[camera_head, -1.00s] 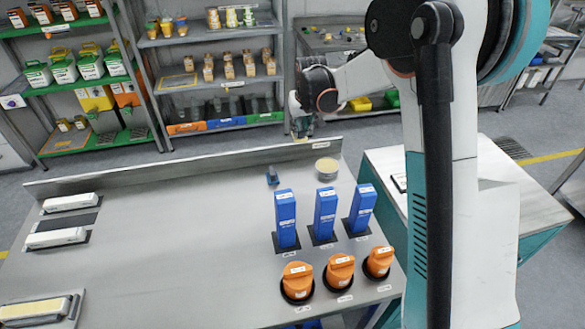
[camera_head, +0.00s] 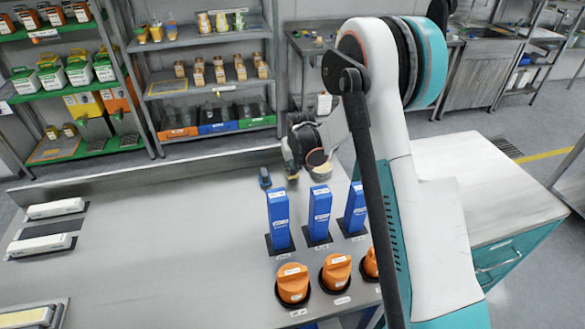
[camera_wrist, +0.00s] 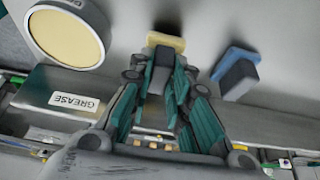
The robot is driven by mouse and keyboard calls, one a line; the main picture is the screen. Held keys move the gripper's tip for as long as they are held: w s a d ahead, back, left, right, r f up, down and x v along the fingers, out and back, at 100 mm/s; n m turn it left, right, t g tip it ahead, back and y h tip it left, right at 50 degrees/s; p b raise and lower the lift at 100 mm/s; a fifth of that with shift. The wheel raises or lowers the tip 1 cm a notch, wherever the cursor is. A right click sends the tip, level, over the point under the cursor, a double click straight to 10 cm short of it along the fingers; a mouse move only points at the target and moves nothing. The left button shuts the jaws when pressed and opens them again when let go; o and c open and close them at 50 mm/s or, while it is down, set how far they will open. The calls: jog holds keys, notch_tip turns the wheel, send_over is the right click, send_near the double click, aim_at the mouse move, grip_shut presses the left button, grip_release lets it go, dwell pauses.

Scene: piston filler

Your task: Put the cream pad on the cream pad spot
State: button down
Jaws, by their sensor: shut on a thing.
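My gripper (camera_wrist: 162,80) is shut on the dark grey handle of the cream pad (camera_wrist: 165,41), whose cream end sticks out past the fingertips in the wrist view. In the head view the gripper hangs low near the back edge of the steel table (camera_head: 170,240), just right of the blue pad. The cream pad (camera_head: 292,176) shows small below it. I cannot tell whether the pad touches the table. I cannot make out a marked cream pad spot; the gripper or pad may hide it.
A blue pad with a grey handle (camera_wrist: 238,75) stands close beside; it also shows in the head view (camera_head: 264,177). A round cream-topped tin (camera_wrist: 65,35) is on the other side. Blue upright blocks (camera_head: 279,220) and orange knobs (camera_head: 293,284) stand nearer. The table's middle is clear.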

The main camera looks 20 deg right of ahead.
jog(key=shift+f, duration=0.35)
jog(key=shift+f, duration=0.2)
jog(key=c, duration=1.5)
grip_release()
jog(key=shift+r, duration=0.2)
